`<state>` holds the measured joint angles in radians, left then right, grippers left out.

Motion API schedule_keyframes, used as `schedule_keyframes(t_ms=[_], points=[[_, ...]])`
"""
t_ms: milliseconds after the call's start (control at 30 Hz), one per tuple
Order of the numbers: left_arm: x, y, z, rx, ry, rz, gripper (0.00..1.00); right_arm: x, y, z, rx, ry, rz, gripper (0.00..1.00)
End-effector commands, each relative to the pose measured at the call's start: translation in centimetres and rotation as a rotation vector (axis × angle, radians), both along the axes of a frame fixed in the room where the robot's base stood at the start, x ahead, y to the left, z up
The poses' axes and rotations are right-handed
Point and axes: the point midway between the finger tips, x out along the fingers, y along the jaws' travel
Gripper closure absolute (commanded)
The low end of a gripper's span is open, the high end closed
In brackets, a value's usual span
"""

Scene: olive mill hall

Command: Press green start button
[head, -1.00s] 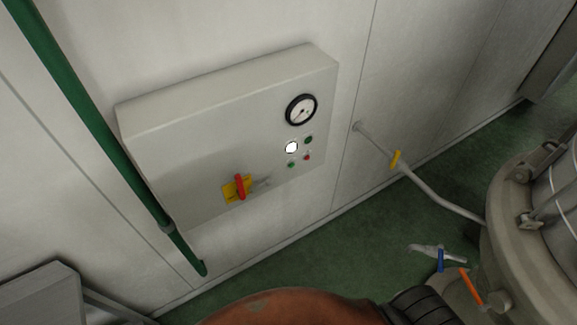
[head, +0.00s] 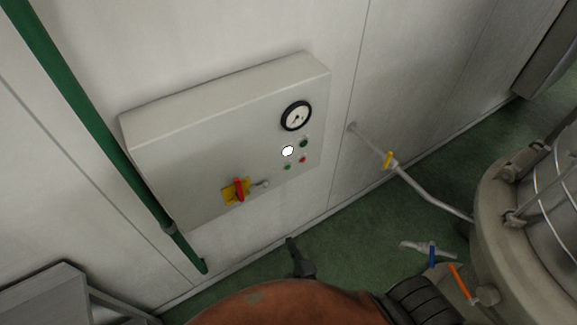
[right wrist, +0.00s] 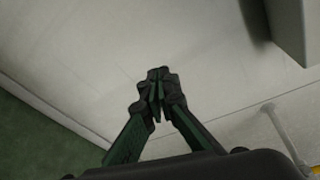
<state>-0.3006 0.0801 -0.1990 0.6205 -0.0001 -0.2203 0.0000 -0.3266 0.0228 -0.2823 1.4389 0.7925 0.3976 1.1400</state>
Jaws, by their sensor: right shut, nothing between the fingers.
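A grey control box (head: 205,130) hangs on the white wall. Its face carries a small green button (head: 287,167) at the lower left of a button group and a darker green one (head: 304,143) at the upper right. I cannot tell which green one is the start button. My right gripper (head: 291,242) is below the box, apart from it, fingers together and empty. The right wrist view shows the shut fingers (right wrist: 158,75) against the wall, with a corner of the box (right wrist: 292,28) upper right.
A red-and-yellow rotary switch (head: 238,190) and a round gauge (head: 296,115) are on the box. A green pipe (head: 90,120) runs down the wall at left. A pipe with a yellow handle (head: 390,160) and a metal vessel (head: 490,235) stand at right.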

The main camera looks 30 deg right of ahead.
Motion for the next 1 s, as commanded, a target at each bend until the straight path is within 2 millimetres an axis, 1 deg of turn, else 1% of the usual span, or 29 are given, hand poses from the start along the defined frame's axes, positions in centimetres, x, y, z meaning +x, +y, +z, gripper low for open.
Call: schedule_keyframes(t_ms=[33,67,100,167,200,267,300,400,500,600,700,1000], points=[[0.1,0.0,0.6,0.0,-0.002,0.0,1.0,1.1,-0.2,3.7,0.115,-0.079,-0.055,1.0],[0.2,0.0,0.8,0.0,-0.002,0.0,1.0,1.7,-0.4,5.6,0.195,-0.127,-0.089,1.0],[0.2,0.0,1.1,0.0,-0.003,0.0,1.0,2.2,-0.8,8.2,0.302,-0.192,-0.133,1.0],[0.2,0.0,1.5,-0.001,-0.004,0.0,1.0,2.9,-1.4,12.2,0.472,-0.292,-0.194,1.0],[0.3,0.0,1.8,0.0,-0.004,-0.001,1.0,3.1,-1.9,14.8,0.591,-0.363,-0.231,1.0],[0.3,0.0,2.2,-0.001,-0.005,-0.001,1.0,3.2,-2.7,18.5,0.771,-0.468,-0.283,1.0],[0.3,0.0,2.5,-0.001,-0.005,-0.001,1.0,3.2,-3.3,20.8,0.892,-0.537,-0.313,1.0],[0.4,0.0,3.1,-0.001,-0.006,-0.001,1.0,2.6,-4.6,25.8,1.179,-0.696,-0.374,1.0],[0.4,0.0,3.5,-0.001,-0.006,-0.001,1.0,1.8,-5.6,29.3,1.418,-0.822,-0.411,1.0],[0.4,0.0,3.8,-0.001,-0.007,-0.001,1.0,1.1,-6.3,31.3,1.582,-0.908,-0.434,1.0],[0.4,0.0,3.9,-0.001,-0.007,-0.001,1.0,0.7,-6.6,32.1,1.666,-0.95,-0.443,1.0],[0.4,-0.1,3.8,-0.001,-0.006,-0.002,1.0,0.7,-6.6,32.2,1.682,-0.957,-0.445,1.0]])
